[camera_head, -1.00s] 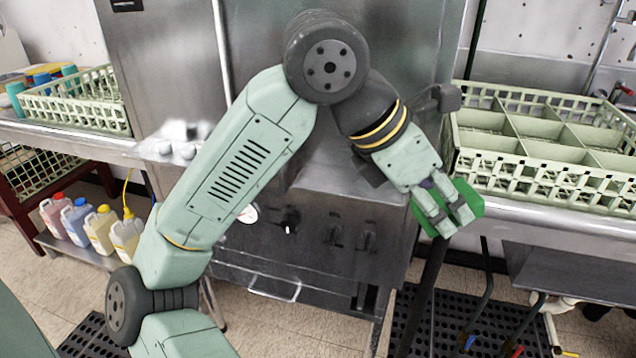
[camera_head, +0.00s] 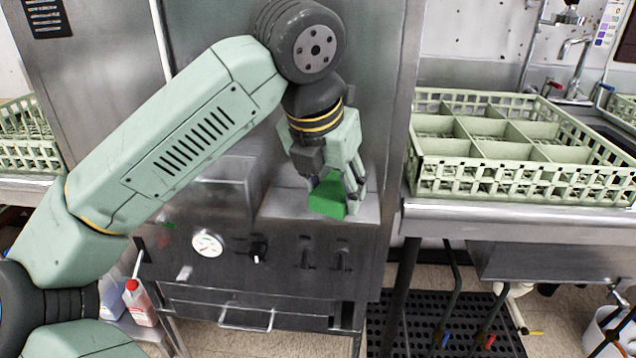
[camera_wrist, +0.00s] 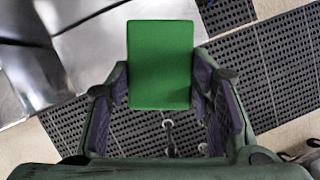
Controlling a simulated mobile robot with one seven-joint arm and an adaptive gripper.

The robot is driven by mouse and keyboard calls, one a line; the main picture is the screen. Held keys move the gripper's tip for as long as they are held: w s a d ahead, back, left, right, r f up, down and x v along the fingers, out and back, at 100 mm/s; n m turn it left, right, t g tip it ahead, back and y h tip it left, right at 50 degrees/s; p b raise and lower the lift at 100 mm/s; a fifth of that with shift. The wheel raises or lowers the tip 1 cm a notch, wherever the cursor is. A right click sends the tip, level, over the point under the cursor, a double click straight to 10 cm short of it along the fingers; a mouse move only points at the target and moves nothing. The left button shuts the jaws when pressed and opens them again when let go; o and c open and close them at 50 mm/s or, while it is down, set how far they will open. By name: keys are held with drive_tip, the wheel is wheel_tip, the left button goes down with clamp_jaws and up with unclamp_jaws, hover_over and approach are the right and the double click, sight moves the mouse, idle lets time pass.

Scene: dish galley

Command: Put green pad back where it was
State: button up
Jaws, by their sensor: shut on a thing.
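The green pad (camera_head: 328,195) is a flat rectangular block held between the fingers of my gripper (camera_head: 343,188). In the head view it hangs in front of the steel dish machine, above the control panel's right side. In the wrist view the pad (camera_wrist: 160,65) fills the space between the two fingers of my gripper (camera_wrist: 160,95), with its broad face toward the camera. The wrist view shows dark floor matting far below it. The fingers hide part of the pad's edges. I cannot tell whether the pad touches the machine.
A pale green divided rack (camera_head: 500,150) stands on the steel counter (camera_head: 500,215) at right. Another rack (camera_head: 30,140) stands at left. The control panel has a gauge (camera_head: 207,243) and knobs. Dark perforated matting (camera_head: 440,325) covers the floor below.

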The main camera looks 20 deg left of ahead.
sight(318, 189)
drive_tip(key=w+a, duration=0.2)
drive_tip(key=w+a+p, duration=0.1)
drive_tip(key=shift+a+f, duration=0.25)
drive_tip(key=shift+a, duration=0.05)
wheel_tip(318, 189, down, 3)
drive_tip(key=shift+r+p, duration=0.1)
drive_tip(key=shift+p, duration=0.45)
drive_tip(key=shift+f, duration=0.35)
drive_tip(key=shift+f+b, duration=0.2)
drive_tip(key=shift+b, duration=0.15)
drive_tip(key=o, duration=1.1)
drive_tip(key=shift+r, duration=0.1)
drive_tip(key=b+v, duration=0.1)
drive_tip(key=v, duration=1.1)
drive_tip(key=shift+r+b, duration=0.2)
drive_tip(key=shift+b, duration=0.15)
